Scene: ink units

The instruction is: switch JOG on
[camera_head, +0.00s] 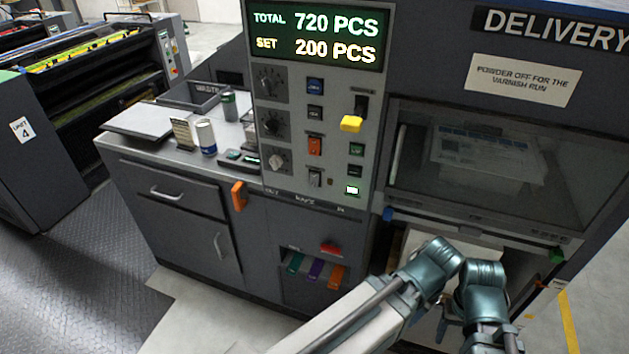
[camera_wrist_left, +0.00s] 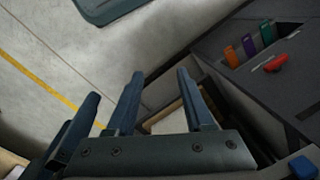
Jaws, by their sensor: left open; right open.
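The grey control panel (camera_head: 315,125) stands upright below the lit counter display. The labels are too small to read, so I cannot tell which control is JOG. My right gripper (camera_head: 478,338) is low at the bottom edge, below and right of the panel, partly cut off and touching no control. My left gripper (camera_wrist_left: 152,80) is open and empty in the left wrist view, away from the panel.
A lit button (camera_head: 352,189) glows on the panel. An orange handle (camera_head: 239,196) sticks out at the panel's lower left. The side counter holds a can (camera_head: 206,137). A glass delivery window (camera_head: 490,160) is at right. Bare floor (camera_head: 90,270) lies at left.

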